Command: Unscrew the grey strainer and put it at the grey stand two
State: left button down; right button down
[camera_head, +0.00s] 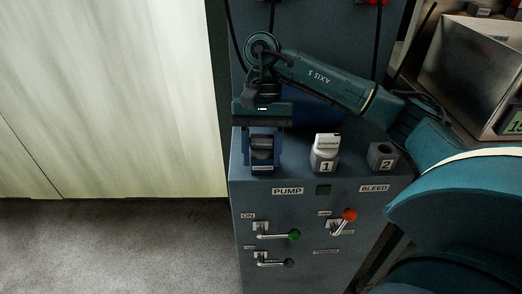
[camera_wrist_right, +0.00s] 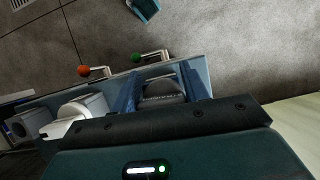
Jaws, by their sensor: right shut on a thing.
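My right gripper (camera_head: 263,158) points down over the left part of the panel top, its two blue fingers closed around the dark grey strainer (camera_head: 262,145). The strainer sits at a labelled spot; whether its thread is still engaged is hidden. In the right wrist view, the strainer (camera_wrist_right: 163,92) shows between the fingers. Stand two (camera_head: 382,157), a grey block marked 2 with a dark round opening, looks empty. Stand one (camera_head: 325,162), marked 1, holds a white strainer (camera_head: 327,142). My left gripper is not in view.
The front panel carries a green-knobbed lever (camera_head: 294,235), an orange-knobbed lever (camera_head: 349,214) and a dark-knobbed lever (camera_head: 289,263). A metal box (camera_head: 470,65) stands at the upper right. Dark cables hang behind my arm. Bare floor lies at the lower left.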

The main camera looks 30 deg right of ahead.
aim_at(265, 136)
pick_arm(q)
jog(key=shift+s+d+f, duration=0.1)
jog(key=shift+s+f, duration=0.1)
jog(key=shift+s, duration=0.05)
pick_arm(e)
jog(key=shift+w+d+r, duration=0.4)
jog(key=shift+w+d, duration=0.05)
jog(key=shift+d, duration=0.25)
jog(key=shift+r+p, duration=0.1)
jog(key=shift+p, duration=0.2)
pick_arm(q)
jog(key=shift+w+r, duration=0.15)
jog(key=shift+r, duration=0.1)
pick_arm(e)
jog(key=shift+w+d+r, duration=0.15)
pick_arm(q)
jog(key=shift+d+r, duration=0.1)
pick_arm(e)
jog(key=shift+r, duration=0.1)
pick_arm(q)
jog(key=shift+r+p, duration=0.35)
jog(key=shift+p, duration=0.15)
pick_arm(e)
jog(key=shift+r, duration=0.5)
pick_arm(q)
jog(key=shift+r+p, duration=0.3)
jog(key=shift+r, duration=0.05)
pick_arm(e)
jog(key=shift+r, duration=0.55)
